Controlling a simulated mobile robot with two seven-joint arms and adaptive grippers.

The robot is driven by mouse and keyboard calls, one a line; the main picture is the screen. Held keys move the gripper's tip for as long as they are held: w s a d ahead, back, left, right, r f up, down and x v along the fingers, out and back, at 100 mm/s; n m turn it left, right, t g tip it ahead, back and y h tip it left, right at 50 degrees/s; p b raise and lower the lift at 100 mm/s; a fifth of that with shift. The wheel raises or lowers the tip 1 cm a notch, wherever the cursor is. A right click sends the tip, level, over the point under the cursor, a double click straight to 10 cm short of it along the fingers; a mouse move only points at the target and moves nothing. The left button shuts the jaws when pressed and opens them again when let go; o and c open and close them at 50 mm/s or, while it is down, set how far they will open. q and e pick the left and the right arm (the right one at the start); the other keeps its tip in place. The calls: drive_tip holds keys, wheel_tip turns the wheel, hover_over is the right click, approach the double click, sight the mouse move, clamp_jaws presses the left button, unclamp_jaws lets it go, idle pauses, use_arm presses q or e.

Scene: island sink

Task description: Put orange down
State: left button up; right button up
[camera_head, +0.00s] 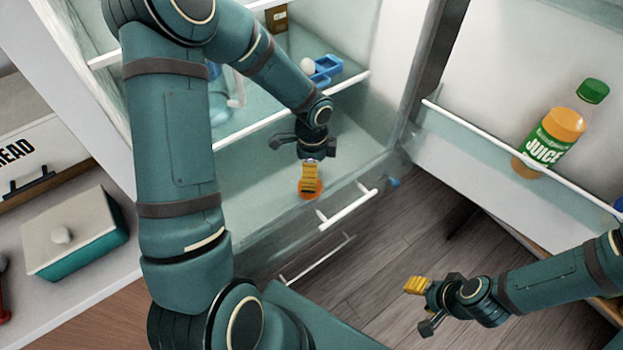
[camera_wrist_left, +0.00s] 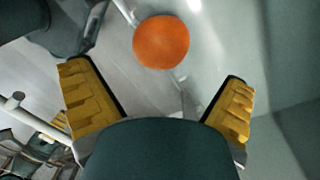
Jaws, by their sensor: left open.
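The orange (camera_head: 302,190) is inside the open fridge, at the front of the low glass surface, partly hidden by a yellow finger pad in the head view. My left gripper (camera_head: 311,172) is right over it, pointing down. In the left wrist view the orange (camera_wrist_left: 161,42) lies beyond the spread yellow fingers of the left gripper (camera_wrist_left: 158,100), with clear space on both sides and no finger visibly touching it. My right gripper (camera_head: 418,302) hangs over the wooden floor, away from the orange, with nothing visible in it; its finger gap is not clear.
Fridge shelves with white front rails (camera_head: 290,112) surround my left arm. A white egg (camera_head: 307,66) and a blue holder (camera_head: 325,68) sit on a shelf. A juice bottle (camera_head: 557,135) stands in the door. A lidded box (camera_head: 75,235) is on the left counter.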

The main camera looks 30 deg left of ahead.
use_arm(q)
drive_tip(key=r, duration=0.4)
drive_tip(key=shift+w+r+p, duration=0.2)
drive_tip(key=shift+r+p, duration=0.2)
